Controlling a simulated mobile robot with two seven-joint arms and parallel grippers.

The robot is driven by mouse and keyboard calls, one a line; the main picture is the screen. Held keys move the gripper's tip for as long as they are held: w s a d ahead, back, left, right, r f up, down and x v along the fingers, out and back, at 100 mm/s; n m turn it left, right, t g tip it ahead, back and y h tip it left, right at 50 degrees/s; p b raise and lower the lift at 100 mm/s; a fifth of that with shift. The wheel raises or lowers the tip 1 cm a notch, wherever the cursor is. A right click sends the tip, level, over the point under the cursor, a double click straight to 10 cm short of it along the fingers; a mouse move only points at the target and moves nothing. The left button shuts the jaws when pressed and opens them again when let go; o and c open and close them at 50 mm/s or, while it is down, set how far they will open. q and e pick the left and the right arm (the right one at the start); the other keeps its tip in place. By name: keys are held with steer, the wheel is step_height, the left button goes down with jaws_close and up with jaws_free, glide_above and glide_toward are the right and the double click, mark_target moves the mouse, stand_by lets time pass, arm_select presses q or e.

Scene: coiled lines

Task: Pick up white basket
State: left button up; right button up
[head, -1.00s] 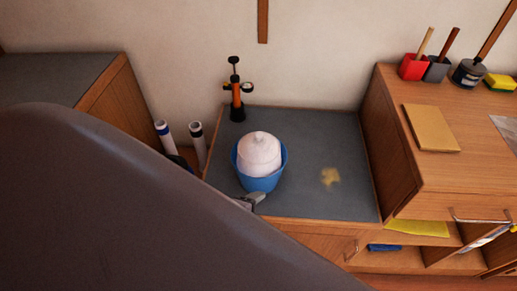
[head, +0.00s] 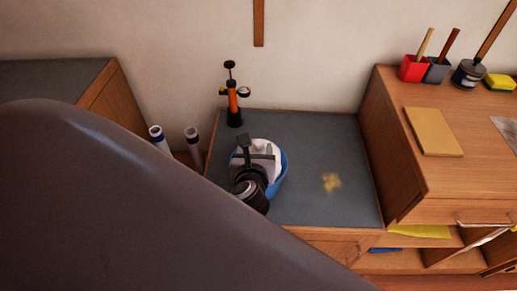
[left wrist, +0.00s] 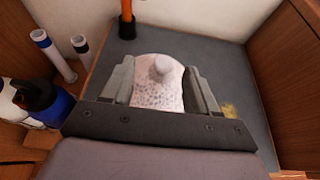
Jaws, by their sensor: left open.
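The white basket (left wrist: 158,94) is a rounded, perforated white form with a knob on top in the left wrist view. In the head view it sits inside a blue bowl (head: 281,180) on the grey-topped cabinet, largely covered by my gripper. My left gripper (head: 259,156) is over the basket and open. In the left wrist view its two fingers (left wrist: 161,84) stand on either side of the basket; I cannot tell whether they touch it. My right gripper is not in view.
An orange and black pump (head: 234,104) stands behind the bowl. Rolled tubes (head: 160,139) stand left of the cabinet. A yellow stain (head: 331,181) marks the grey top (head: 310,135). A taller wooden cabinet (head: 395,160) borders it on the right.

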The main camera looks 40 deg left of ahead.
mark_target(258, 144)
arm_select(q)
steer(key=shift+d+x, duration=0.1)
steer(key=shift+x, duration=1.05)
steer(key=shift+d+x, duration=0.15)
steer(key=shift+x, duration=1.05)
steer(key=shift+f, duration=0.1)
jaws_close()
